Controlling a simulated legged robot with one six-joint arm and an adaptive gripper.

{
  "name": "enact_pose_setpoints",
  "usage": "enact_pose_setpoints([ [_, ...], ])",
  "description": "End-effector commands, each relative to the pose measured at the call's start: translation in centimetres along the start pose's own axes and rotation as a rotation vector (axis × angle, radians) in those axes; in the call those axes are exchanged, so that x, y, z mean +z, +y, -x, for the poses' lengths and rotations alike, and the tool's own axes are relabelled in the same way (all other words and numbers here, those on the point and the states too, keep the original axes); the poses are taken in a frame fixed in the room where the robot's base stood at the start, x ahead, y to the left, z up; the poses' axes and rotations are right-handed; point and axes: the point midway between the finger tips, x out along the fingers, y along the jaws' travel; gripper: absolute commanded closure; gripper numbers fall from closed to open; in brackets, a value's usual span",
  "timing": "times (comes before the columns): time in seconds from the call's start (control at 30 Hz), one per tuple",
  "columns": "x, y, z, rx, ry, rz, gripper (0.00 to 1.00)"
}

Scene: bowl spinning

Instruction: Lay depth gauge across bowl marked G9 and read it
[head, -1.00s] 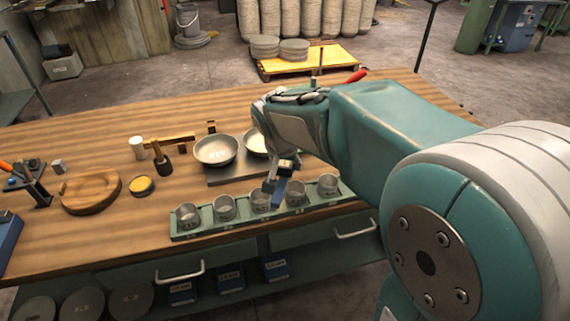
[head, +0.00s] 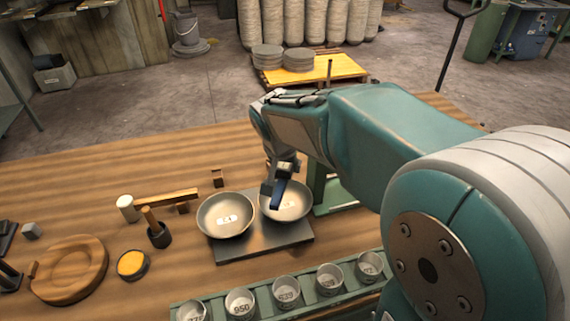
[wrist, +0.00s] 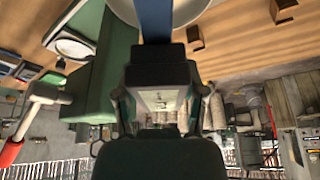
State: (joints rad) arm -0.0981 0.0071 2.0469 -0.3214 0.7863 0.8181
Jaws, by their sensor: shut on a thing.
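Two metal bowls sit side by side on a dark plate (head: 262,244). The left bowl (head: 211,214) has a white label reading something like C4. The right bowl (head: 299,203) has a label too small to read, so I cannot tell which bowl is G9. My gripper (head: 283,166) is shut on a dark block with a blue strip (head: 279,190), apparently the depth gauge, in front of and above the right bowl. In the wrist view, the strip (wrist: 156,20) extends over a pale bowl rim (wrist: 190,12). Contact with the bowl cannot be told.
A green rack (head: 262,302) with several numbered cups stands at the near edge. Left of the bowls are a mallet (head: 165,198), a small dark pot (head: 158,236), a yellow-filled tin (head: 131,264) and a round wooden piece (head: 70,268). A green stand (head: 334,194) is right of the bowls.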

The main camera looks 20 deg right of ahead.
Motion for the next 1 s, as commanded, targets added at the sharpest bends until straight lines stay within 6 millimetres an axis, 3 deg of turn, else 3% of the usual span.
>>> enact_pose_setpoints([
  [0.27, 0.3, 0.0, -0.7, 0.001, -0.001, 0.000, 1.00],
  [1.0, 2.7, 0.0, -6.5, 0.002, -0.001, 0.002, 1.00],
])
